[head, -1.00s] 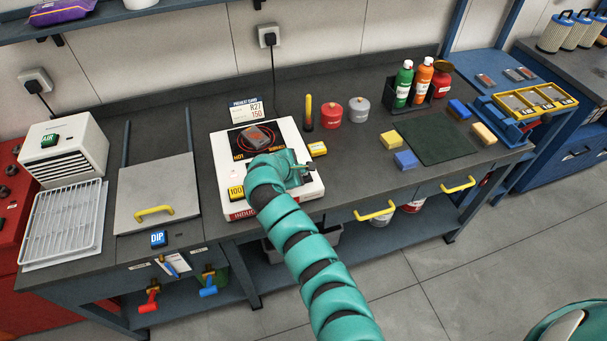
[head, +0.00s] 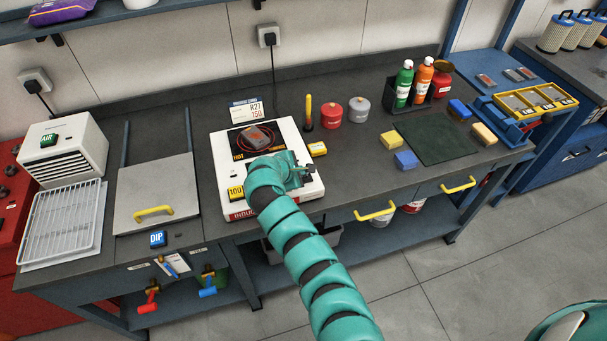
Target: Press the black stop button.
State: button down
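The white induction heater (head: 226,148) stands on the bench in the middle of the head view. A grey block (head: 257,136) sits on its black plate, inside a red ring. My teal gripper (head: 303,173) is over the heater's front right part, seen from above and behind. My wrist covers much of the front panel. A small dark mark (head: 235,170) shows on the panel left of my wrist. I cannot tell whether it is the black stop button or whether the button is hidden under my gripper. Whether the fingers are open or shut is too small to tell.
A yellow block (head: 317,149) lies right of the heater. A temperature card (head: 246,110) stands behind it. Red (head: 359,110) and grey (head: 332,115) tins and a bottle rack (head: 419,104) stand farther right. The lidded DIP tank (head: 157,195) is to the left.

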dwell(0.5)
jog(key=shift+r+p, duration=0.5)
jog(key=shift+r, duration=0.35)
jog(key=shift+r, duration=0.1)
jog(key=shift+r+p, duration=1.35)
jog(key=shift+r, duration=1.1)
